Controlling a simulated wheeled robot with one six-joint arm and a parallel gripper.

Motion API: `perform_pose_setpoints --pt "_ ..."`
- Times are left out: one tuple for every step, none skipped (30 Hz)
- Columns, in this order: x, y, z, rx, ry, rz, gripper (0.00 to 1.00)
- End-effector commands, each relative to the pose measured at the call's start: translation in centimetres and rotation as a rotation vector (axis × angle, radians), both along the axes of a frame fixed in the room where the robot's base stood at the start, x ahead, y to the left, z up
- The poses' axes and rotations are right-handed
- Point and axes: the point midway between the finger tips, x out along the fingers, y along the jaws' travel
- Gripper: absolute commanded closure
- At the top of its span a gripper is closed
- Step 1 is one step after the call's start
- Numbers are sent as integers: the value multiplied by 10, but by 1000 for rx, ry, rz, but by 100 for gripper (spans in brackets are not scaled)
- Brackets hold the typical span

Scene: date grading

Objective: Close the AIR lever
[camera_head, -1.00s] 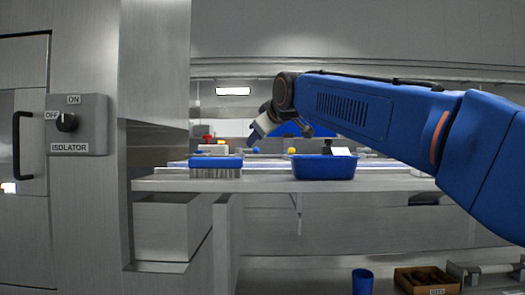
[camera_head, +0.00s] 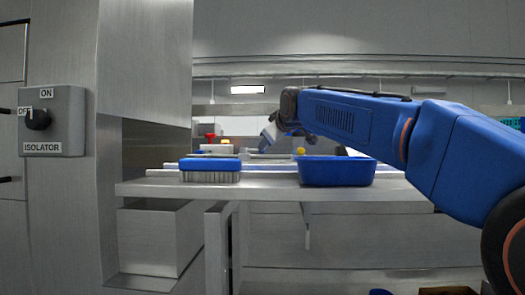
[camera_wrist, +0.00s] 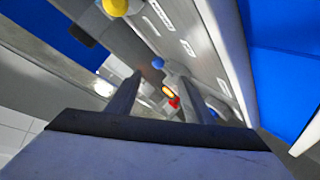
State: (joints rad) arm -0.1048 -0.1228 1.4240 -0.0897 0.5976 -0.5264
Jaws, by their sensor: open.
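No lever with a readable AIR label shows. A small red part (camera_head: 210,137) stands behind the brush in the head view; I cannot tell if it is the lever. In the wrist view, a small red and yellow piece (camera_wrist: 171,97) shows beyond and between my fingers, apart from them. My gripper (camera_wrist: 155,90) is open, with nothing between its fingers. In the head view, my gripper (camera_head: 269,136) is small and partly hidden, behind the blue bin and above the bench's far part.
A blue-topped brush (camera_head: 210,164) and a blue bin (camera_head: 336,172) sit on the steel bench (camera_head: 270,190). An ISOLATOR switch (camera_head: 38,120) is on the left panel. In the wrist view, a labelled metal strip (camera_wrist: 185,45) and a yellow ball (camera_wrist: 115,7) lie nearby.

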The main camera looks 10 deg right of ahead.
Motion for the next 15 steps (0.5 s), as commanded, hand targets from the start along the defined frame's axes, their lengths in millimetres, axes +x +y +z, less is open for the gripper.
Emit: perform_pose_setpoints --pt "9 0 -4 0 1 -1 53" --pt "14 1 -5 0 1 -1 53" --pt "21 1 -8 0 2 0 53" --pt "26 1 -10 0 2 0 53" --pt "31 1 -11 0 2 0 53" --pt "38 2 -14 0 2 0 53" --pt "43 2 -16 0 2 0 53" --pt "48 2 -17 0 1 -1 53" --pt "54 3 -19 0 1 -1 53" --pt "59 3 -20 0 1 -1 53" --pt "64 3 -22 0 2 0 53" --pt "69 3 -24 0 2 0 53" --pt "73 3 -25 0 2 0 53" --pt "76 4 -26 0 1 0 53" --pt "81 4 -28 0 1 -1 53"
